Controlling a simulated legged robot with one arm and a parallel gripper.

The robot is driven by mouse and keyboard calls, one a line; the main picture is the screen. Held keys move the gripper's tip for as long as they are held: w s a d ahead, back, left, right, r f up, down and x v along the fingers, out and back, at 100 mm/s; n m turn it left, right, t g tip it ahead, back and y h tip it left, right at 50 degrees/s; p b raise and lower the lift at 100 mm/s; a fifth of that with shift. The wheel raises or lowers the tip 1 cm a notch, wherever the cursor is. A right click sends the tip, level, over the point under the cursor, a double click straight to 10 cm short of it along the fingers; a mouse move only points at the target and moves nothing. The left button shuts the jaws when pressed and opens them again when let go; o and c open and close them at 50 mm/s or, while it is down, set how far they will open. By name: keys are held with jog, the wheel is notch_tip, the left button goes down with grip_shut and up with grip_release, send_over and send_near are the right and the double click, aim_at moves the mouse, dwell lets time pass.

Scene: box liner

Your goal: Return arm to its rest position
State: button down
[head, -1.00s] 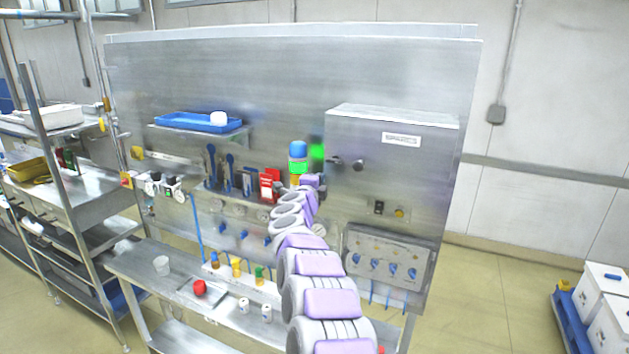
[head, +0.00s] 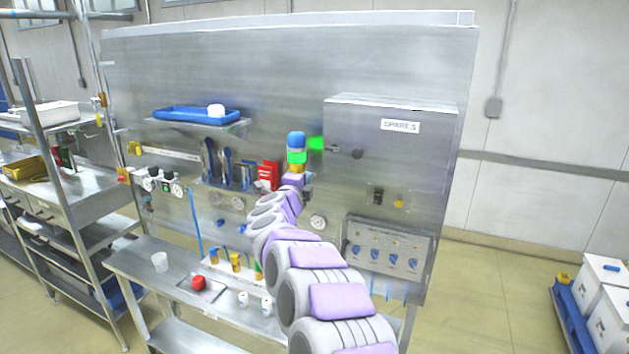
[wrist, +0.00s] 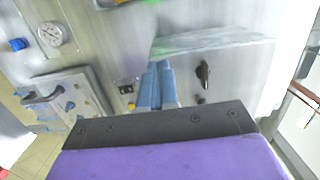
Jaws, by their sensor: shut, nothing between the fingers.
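My gripper (wrist: 157,85) shows in the wrist view as two blue fingers pressed together with nothing between them. Behind the fingertips is the lower part of a grey metal cabinet on the steel panel, seen tilted. In the head view my arm reaches forward from the bottom, bent at several joints, with its far end in front of the panel just below the stack light (head: 297,157). The fingers cannot be made out there.
The spares cabinet (head: 390,150) sticks out from the panel, right of my arm's end. A shelf with a blue tray (head: 180,114) is at left. Below, the steel bench (head: 140,262) holds a cup, a red object and small bottles.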

jog(key=s+a+f+n+y+b, duration=0.1)
jog(key=s+a+n+y+b, duration=0.5)
jog(key=s+a+n+y, duration=0.4)
jog(key=s+f+n+g+y+b, duration=0.2)
jog(key=s+f+n+g+b, duration=0.4)
jog(key=s, duration=0.6)
jog(key=s+d+f+n+g+h+b, duration=0.2)
jog(key=s+d+f+g, duration=0.2)
jog(key=s, duration=1)
jog(key=s+d+f+n+g+h+b, duration=0.1)
jog(key=s+d+f+g, duration=0.3)
jog(key=s+d+f, duration=0.6)
jog(key=s+d+f+n+g+h+b, duration=0.2)
jog(key=s+d+f, duration=0.5)
jog(key=s+f, duration=0.8)
jog(key=s+n+g+b, duration=0.1)
jog(key=s+g+b, duration=0.1)
jog(key=s, duration=0.3)
jog(key=shift+s+d+g+h, duration=0.2)
jog(key=shift+d+g+h, duration=0.1)
